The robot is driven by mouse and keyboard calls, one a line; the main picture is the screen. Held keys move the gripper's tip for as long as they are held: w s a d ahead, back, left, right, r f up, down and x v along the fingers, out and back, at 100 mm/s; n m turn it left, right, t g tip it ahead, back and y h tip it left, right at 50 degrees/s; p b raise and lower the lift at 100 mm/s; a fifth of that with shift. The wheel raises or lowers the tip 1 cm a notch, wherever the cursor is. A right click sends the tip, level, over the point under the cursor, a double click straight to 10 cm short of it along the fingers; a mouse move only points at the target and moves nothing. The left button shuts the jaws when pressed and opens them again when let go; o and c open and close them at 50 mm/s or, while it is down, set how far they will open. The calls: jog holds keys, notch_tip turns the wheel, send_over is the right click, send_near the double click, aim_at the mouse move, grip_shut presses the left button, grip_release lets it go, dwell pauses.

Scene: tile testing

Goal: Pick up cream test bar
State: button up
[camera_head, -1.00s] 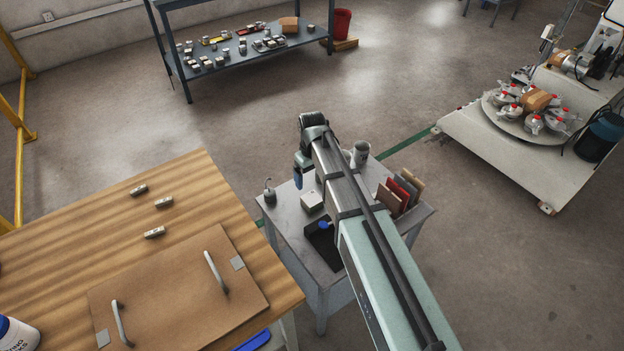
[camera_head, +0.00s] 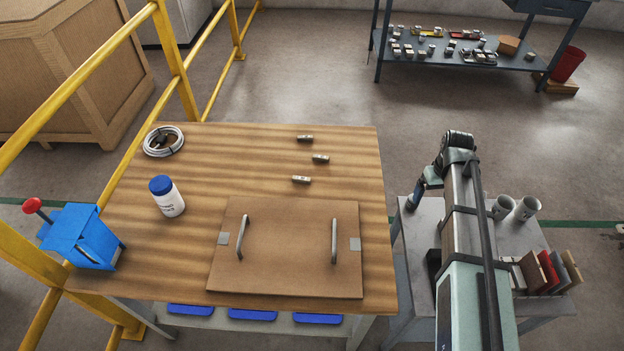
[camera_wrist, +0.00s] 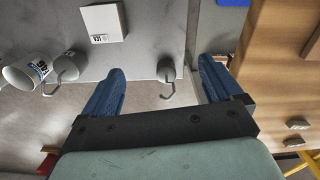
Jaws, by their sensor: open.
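Three small bars (camera_head: 305,139) (camera_head: 320,159) (camera_head: 301,180) lie apart on the far right part of the wooden table (camera_head: 230,160). They look greyish-beige, and I cannot tell which one is the cream test bar. Two bars (camera_wrist: 297,124) (camera_wrist: 292,140) also show at the right edge in the wrist view. My gripper (camera_wrist: 160,70) is open and empty, its blue fingers spread above the grey cart beside the table. In the head view it (camera_head: 420,188) is small, to the right of the table, clear of the bars.
A brown board (camera_head: 287,270) with two handles lies in front of the bars. A white bottle (camera_head: 168,198) and coiled cable (camera_head: 163,141) are at the table's left.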

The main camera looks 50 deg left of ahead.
jog(key=s+a+r+n, duration=0.25)
jog(key=s+a, duration=0.45)
jog(key=a, duration=0.4)
jog(key=s+a+r+n, duration=0.1)
jog(key=s+a+r, duration=0.2)
jog(key=s+a, duration=0.6)
jog(key=s+a+r+n, duration=0.25)
jog(key=s+a, duration=0.25)
jog(key=a, duration=0.8)
jog(key=m, duration=0.9)
send_over(302, 177)
jog(key=a, duration=0.1)
notch_tip(302, 177, down, 7)
jog(key=shift+s+r, duration=0.1)
jog(key=shift+r, duration=0.05)
jog(key=shift+d+f, duration=0.25)
jog(key=shift+f, duration=1.05)
jog(key=shift+d+f, duration=0.2)
jog(key=shift+f, duration=1.1)
jog(key=shift+c, duration=0.4)
jog(key=c, duration=1)
